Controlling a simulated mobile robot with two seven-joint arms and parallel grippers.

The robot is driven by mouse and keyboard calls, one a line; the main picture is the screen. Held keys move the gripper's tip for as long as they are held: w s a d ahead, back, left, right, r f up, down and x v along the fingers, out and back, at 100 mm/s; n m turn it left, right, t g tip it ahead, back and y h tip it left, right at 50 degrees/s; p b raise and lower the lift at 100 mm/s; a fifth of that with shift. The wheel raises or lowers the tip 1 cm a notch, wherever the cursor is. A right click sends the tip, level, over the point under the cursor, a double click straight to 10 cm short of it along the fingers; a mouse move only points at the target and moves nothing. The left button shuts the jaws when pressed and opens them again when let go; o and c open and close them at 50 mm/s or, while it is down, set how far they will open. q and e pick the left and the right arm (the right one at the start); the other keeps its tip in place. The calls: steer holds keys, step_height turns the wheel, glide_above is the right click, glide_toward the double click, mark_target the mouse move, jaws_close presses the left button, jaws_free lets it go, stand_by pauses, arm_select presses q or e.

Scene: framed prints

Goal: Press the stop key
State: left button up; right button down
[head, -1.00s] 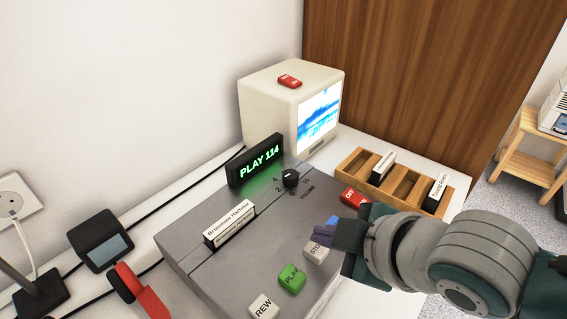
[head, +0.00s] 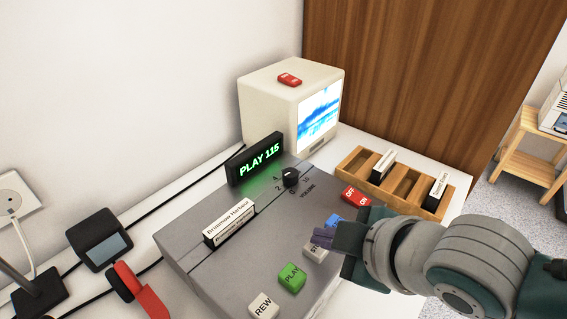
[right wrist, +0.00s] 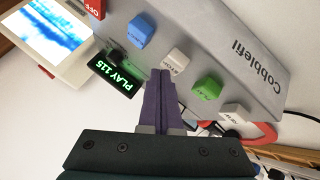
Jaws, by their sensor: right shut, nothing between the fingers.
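The grey player (head: 225,262) stands on the white table with its display (head: 255,160) lit green, reading PLAY 115. The white stop key (head: 314,252) is partly covered by my right gripper (head: 317,238) in the head view. In the right wrist view the stop key (right wrist: 176,62) sits between the blue key (right wrist: 142,30) and the green play key (right wrist: 206,88). My right gripper (right wrist: 161,72) is shut and empty, its purple fingertips close beside the stop key. I cannot tell whether they touch it. My left gripper is not in view.
A wooden rack (head: 408,204) and a cream monitor (head: 270,105) are behind.

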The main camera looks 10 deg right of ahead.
mark_target(324, 252)
steer(key=shift+f+b, duration=0.65)
steer(key=shift+f, duration=0.2)
stand_by(0.9)
steer(key=shift+r, duration=0.1)
steer(key=shift+r+p, duration=1.15)
steer(key=shift+p, duration=0.25)
step_height(324, 252, up, 5)
steer(key=p, duration=0.5)
steer(key=shift+r, duration=0.1)
